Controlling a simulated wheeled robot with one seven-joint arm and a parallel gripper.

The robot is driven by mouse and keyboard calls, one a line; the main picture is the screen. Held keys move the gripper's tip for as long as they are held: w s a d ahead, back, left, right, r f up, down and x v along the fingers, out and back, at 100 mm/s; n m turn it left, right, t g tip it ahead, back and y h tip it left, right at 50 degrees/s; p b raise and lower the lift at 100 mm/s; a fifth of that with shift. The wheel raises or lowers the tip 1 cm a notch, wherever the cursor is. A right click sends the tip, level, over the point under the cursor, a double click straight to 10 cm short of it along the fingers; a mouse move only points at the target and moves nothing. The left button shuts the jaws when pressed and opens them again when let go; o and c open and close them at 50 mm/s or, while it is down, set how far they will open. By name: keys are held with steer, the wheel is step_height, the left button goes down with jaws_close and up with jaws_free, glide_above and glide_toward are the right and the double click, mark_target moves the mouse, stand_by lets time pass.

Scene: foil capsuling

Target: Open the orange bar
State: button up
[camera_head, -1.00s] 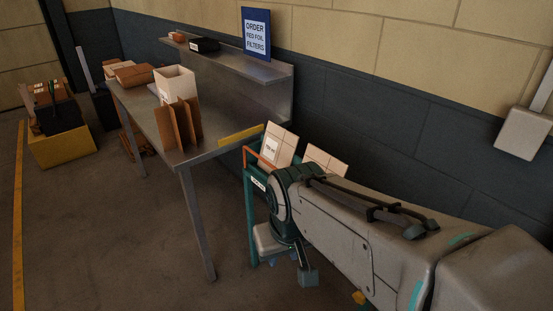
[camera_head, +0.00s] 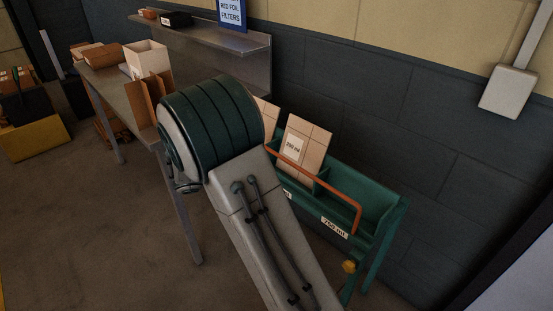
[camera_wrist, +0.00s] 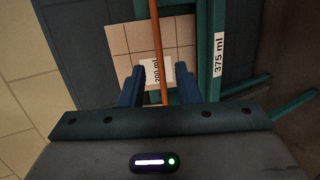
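The orange bar (camera_head: 325,180) runs along the front of a green bin rack (camera_head: 385,190) and bends down at its right end in the head view. In the wrist view the orange bar (camera_wrist: 157,45) runs lengthwise between the two dark blue fingers of my gripper (camera_wrist: 160,85). The fingers are spread, with a gap on each side of the bar, and I see no contact. The gap in depth between fingers and bar is unclear. In the head view my arm hides the gripper and the bar's left end.
Tan carton sheets (camera_head: 303,148) stand in the rack behind the bar. A yellow knob (camera_head: 348,267) is low on the rack. A steel table (camera_head: 110,85) with boxes stands left of the arm. The dark wall (camera_head: 430,150) is close behind the rack.

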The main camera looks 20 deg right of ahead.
mark_target(277, 156)
steer(key=w+a+f+n+t+h, duration=0.1)
steer(key=w+a+f+t+h, duration=0.15)
steer(key=w, duration=0.25)
steer(key=shift+y, duration=0.45)
steer(key=x, duration=0.7)
steer(key=p+x, duration=0.1)
steer(key=x, duration=0.6)
steer(key=shift+w+a+r, duration=0.1)
steer(key=shift+w, duration=0.1)
jaws_close()
